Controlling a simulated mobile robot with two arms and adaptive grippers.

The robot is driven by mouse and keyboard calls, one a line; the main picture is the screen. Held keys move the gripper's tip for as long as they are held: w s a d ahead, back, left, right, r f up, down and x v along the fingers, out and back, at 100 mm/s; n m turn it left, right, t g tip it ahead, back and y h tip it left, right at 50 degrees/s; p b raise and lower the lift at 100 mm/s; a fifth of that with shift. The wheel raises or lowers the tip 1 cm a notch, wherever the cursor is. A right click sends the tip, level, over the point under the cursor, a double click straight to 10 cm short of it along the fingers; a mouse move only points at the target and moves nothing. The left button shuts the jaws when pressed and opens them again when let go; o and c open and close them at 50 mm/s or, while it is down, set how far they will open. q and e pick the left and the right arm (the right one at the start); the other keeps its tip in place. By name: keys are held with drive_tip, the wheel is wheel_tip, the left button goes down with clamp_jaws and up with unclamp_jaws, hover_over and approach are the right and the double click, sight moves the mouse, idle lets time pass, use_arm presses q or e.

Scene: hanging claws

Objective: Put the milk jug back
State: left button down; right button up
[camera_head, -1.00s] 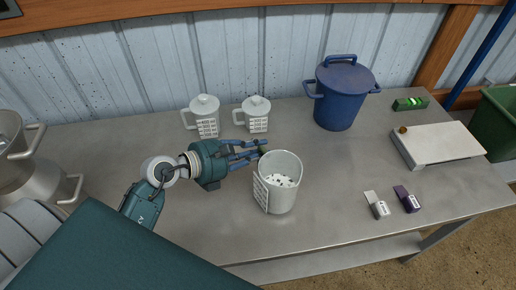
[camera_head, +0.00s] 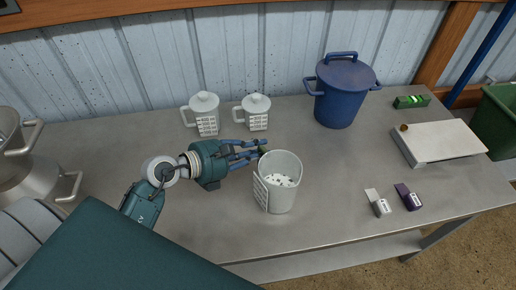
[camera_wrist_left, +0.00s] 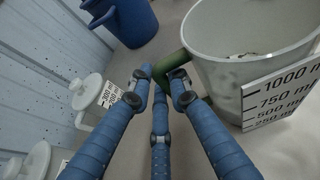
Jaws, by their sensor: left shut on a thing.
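The milk jug (camera_head: 281,195), a large open grey-white jug with a printed scale, stands upright on the metal table in the middle of the head view. Small white and dark bits show inside it. Its wall and scale fill the right of the left wrist view (camera_wrist_left: 235,82). My left gripper (camera_head: 262,149) is at the jug's far left side. In the left wrist view its blue fingers (camera_wrist_left: 163,82) are shut on the jug's green handle (camera_wrist_left: 172,64). The fingers partly hide the handle. My right gripper is in neither view.
Two smaller lidded jugs (camera_head: 206,117) (camera_head: 257,114) stand behind, near the wall. A blue lidded pot (camera_head: 340,97) stands back right. A white board (camera_head: 445,144), a green level (camera_head: 410,103) and two small labelled items (camera_head: 377,204) (camera_head: 408,199) lie right. The table (camera_head: 335,170) is clear between.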

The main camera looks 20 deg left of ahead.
use_arm(q)
drive_tip(key=c, duration=1.5)
unclamp_jaws()
drive_tip(key=shift+c, duration=0.2)
drive_tip(key=shift+f, duration=0.1)
drive_tip(key=shift+s, duration=0.15)
